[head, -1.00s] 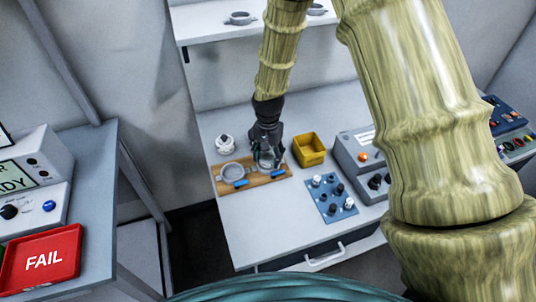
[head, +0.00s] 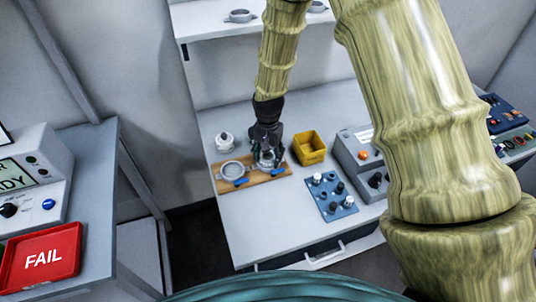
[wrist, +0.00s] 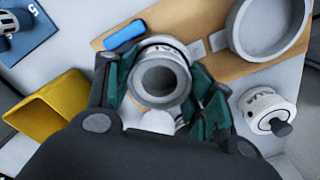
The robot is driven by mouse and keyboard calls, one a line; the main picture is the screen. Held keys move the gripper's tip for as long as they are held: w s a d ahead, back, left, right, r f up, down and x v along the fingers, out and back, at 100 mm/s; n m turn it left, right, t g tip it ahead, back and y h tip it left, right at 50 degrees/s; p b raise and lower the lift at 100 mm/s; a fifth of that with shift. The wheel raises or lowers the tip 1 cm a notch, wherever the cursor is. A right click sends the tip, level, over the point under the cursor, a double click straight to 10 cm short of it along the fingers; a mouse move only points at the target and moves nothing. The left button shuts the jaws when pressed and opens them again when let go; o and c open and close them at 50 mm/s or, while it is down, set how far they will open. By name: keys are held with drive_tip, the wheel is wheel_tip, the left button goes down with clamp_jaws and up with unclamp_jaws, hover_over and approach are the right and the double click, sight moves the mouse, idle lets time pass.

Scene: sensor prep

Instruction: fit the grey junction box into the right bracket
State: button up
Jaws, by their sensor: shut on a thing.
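A wooden board (head: 252,180) on the bench carries two round grey brackets. The left bracket (head: 232,171) is empty; its wide ring also shows in the wrist view (wrist: 240,40). My gripper (head: 267,158) is over the right end of the board. In the wrist view my gripper (wrist: 165,90) has its green-padded fingers shut on the grey junction box (wrist: 160,78), a round hollow-topped part. The right bracket is mostly hidden under the box and fingers; I cannot tell how deep the box sits in it. A blue lever (wrist: 124,36) lies beside it.
A white round part with a dark knob (wrist: 268,113) stands close to my gripper, behind the board. A yellow bin (head: 309,149) is to the right. A blue panel with knobs (head: 331,197) and a grey control box lie further right. The bench front is clear.

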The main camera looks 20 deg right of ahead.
drive_tip(key=o, duration=1.2)
drive_tip(key=shift+r, duration=0.1)
drive_tip(key=shift+r+p, duration=2.55)
drive_tip(key=shift+r, duration=0.9)
